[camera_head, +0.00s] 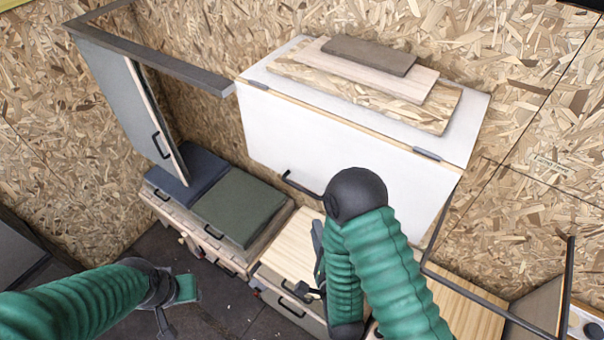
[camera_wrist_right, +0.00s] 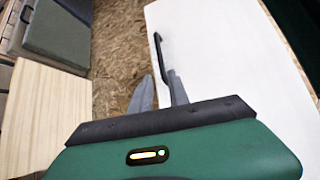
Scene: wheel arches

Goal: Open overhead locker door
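The overhead locker is a white box on the wall. Its front door (camera_head: 305,140) hangs from hinges along the top edge and looks shut. A dark bar handle (camera_head: 303,187) sits low on the door, partly hidden by my right arm. My right gripper (camera_head: 314,262) is below the handle, partly hidden by its arm. In the right wrist view its two grey fingers (camera_wrist_right: 158,88) are apart, with the handle (camera_wrist_right: 161,52) just ahead, near the right finger. I cannot tell whether they touch. My left gripper (camera_head: 180,300) is low at the left, away from the locker; its finger gap is unclear.
Several boards (camera_head: 360,75) lie on top of the locker. A grey cabinet door (camera_head: 120,95) stands at the left. Blue (camera_head: 187,172) and green cushions (camera_head: 237,205) lie on the bench below. A wooden counter (camera_head: 287,243) is under my right gripper. Dark floor is at the lower left.

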